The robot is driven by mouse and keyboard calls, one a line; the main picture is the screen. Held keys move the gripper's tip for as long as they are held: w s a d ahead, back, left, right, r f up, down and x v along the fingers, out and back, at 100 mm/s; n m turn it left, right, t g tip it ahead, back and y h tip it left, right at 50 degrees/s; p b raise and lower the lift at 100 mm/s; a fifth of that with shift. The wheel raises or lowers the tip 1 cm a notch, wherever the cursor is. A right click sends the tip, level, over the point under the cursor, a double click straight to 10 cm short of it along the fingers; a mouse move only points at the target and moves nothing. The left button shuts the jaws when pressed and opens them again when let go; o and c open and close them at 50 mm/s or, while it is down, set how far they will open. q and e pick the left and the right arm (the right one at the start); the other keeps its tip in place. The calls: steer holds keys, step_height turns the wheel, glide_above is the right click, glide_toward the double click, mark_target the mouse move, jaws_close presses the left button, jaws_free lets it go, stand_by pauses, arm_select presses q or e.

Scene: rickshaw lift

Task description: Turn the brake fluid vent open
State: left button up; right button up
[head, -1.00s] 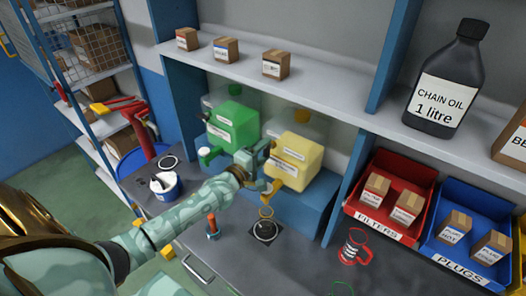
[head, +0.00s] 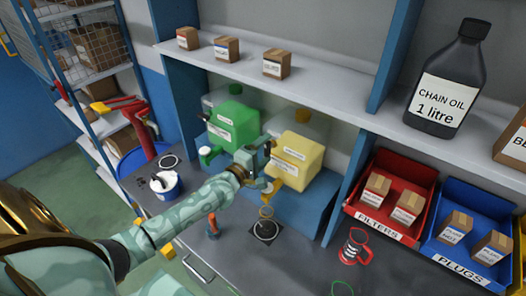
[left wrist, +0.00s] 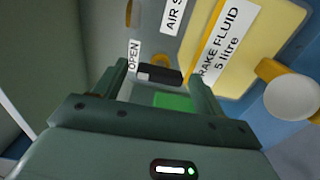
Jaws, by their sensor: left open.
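The yellow brake fluid container (head: 302,155) stands on a blue stand at the back of the bench, and its labelled face shows in the left wrist view (left wrist: 257,40). My left gripper (head: 262,158) is at the container's left side in the head view. In the left wrist view my left gripper (left wrist: 158,72) is open, with a black vent lever (left wrist: 160,75) between or just beyond its fingertips. I cannot tell whether they touch it. An OPEN label (left wrist: 133,55) is beside the lever. In the head view the gripper hides the vent. My right gripper is not in view.
A green container (head: 235,122) stands left of the yellow one, under a shelf (head: 330,85) with small boxes. A yellow tap (head: 270,188) hangs over a ringed black pad (head: 265,232).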

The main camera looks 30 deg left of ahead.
arm_select(q)
steer(key=s+a+b, duration=0.1)
steer(key=s, duration=1.5)
steer(key=shift+s, duration=0.15)
steer(key=shift+a, duration=0.1)
